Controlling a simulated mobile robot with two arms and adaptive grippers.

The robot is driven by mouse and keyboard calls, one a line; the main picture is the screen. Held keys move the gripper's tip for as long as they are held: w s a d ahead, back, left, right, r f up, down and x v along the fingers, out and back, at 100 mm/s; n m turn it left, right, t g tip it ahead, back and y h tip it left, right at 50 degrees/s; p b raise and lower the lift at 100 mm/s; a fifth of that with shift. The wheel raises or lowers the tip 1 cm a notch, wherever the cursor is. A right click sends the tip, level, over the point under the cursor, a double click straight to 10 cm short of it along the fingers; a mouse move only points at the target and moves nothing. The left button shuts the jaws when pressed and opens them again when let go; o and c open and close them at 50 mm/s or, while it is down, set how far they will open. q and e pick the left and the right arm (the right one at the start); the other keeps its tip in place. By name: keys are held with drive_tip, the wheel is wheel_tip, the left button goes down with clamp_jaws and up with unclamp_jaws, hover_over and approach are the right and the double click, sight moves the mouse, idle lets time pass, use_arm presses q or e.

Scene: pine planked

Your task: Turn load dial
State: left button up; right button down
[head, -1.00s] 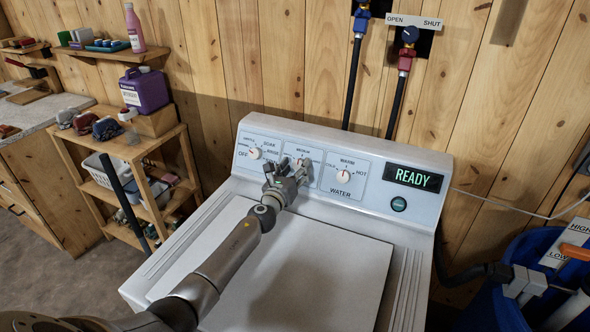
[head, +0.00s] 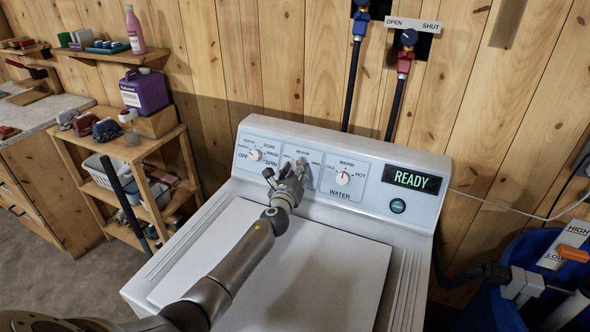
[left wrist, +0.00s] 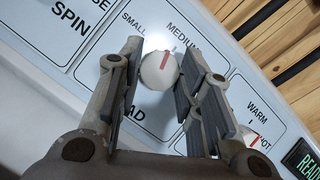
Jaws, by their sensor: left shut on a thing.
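The load dial (left wrist: 158,70) is a round white knob with a red pointer line on the washer's panel. My right gripper is not in view.
The cycle dial (head: 254,155) is left of my gripper and the water dial (head: 343,178) is close on its right. A READY display (head: 412,179) is further right. The washer lid (head: 330,265) is bare. A blue bin (head: 492,305) stands at the right.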

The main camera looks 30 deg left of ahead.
use_arm(q)
drive_tip(key=shift+w+d+r+n+g+y+p, duration=0.1)
drive_tip(key=shift+n+g+y+p, duration=0.35)
drive_tip(key=shift+n, duration=1.2)
drive_tip(key=shift+s+d+n+g+y+p, duration=0.15)
drive_tip(key=shift+n+g+y, duration=0.5)
drive_tip(key=shift+n, duration=1.05)
drive_tip(key=shift+w+a+r+n+g+y+p, duration=0.15)
drive_tip(key=shift+n+g+y+p, duration=0.4)
drive_tip(key=shift+n, duration=1.1)
drive_tip(key=shift+d+f+g, duration=0.1)
drive_tip(key=shift+g, duration=0.15)
drive_tip(key=o, duration=1)
drive_tip(key=v, duration=1.2)
